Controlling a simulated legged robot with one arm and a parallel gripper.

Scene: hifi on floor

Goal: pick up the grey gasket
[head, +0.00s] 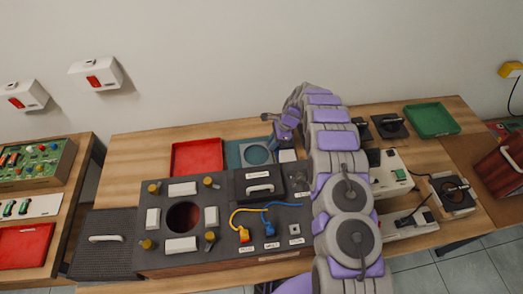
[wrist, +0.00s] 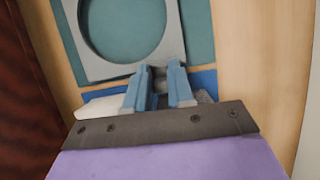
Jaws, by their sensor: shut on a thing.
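The grey gasket (wrist: 88,50), a flat square plate with a large round hole, shows in the wrist view over a teal mat (wrist: 200,28). In the head view the gasket (head: 243,154) is behind the black panel boxes, left of my arm. My gripper (wrist: 161,73) has its blue fingers shut on the gasket's near edge, with a grey part between them. Whether the gasket touches the mat or is raised a little is unclear. In the head view my gripper's fingertips are hard to make out.
A red tray (head: 197,157) lies left of the mat. Black boxes with knobs and a black lid (head: 259,183) stand in front. White devices (head: 390,172) and a green tray (head: 432,119) are to the right. Bare wood (head: 140,155) shows at the left.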

